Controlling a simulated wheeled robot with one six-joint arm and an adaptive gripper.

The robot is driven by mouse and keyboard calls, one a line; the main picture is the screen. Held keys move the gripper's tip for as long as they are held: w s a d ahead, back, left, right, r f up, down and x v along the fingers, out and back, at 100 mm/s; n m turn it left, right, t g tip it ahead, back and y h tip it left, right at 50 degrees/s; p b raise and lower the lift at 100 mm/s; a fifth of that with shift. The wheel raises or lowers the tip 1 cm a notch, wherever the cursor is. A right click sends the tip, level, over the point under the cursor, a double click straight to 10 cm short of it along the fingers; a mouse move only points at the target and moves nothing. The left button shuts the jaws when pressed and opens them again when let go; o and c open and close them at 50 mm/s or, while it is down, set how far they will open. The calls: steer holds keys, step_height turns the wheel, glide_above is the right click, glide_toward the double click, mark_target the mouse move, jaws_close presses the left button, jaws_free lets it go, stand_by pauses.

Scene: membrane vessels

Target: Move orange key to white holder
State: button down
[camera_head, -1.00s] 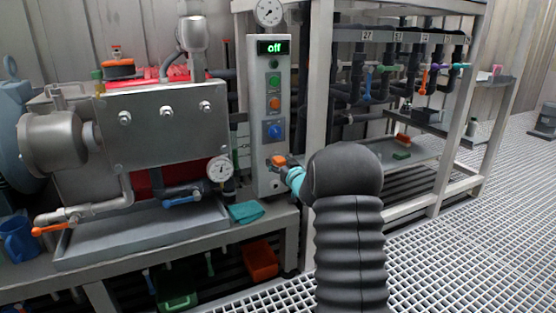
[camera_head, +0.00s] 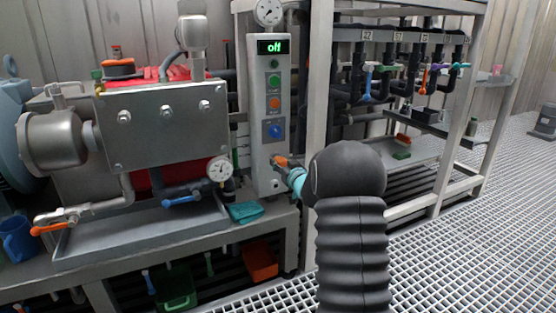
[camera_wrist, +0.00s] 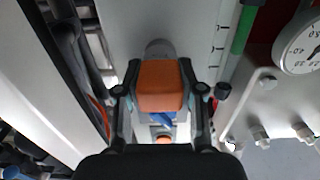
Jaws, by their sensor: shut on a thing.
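The orange key (camera_wrist: 160,85) sits between the two dark fingers of my gripper (camera_wrist: 160,92) in the wrist view. The fingers are shut on it from both sides. In the head view the orange key (camera_head: 281,161) shows at the lower front of the pale control box (camera_head: 259,120), with my teal and black wrist right of it. A grey round fitting (camera_wrist: 159,47) lies just beyond the key in the wrist view. I cannot tell whether the key touches it or is seated in it. No separate white holder can be made out with certainty.
The control box shows "off" above a green button (camera_head: 274,64), an orange button (camera_head: 274,103) and a blue knob (camera_head: 275,131). A steel vessel with a pressure gauge (camera_head: 220,169) stands left. A white frame post (camera_head: 318,80) stands close right.

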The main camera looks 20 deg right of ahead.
steer(key=shift+s, duration=2.6)
steer(key=m+p, duration=0.2)
steer(key=m, duration=1.6)
glide_toward(276, 186)
steer(key=shift+w, duration=0.1)
steer(key=shift+w+a, duration=0.1)
steer(key=shift+w, duration=2.7)
steer(key=shift+w+b, duration=0.35)
steer(key=shift+w, duration=0.2)
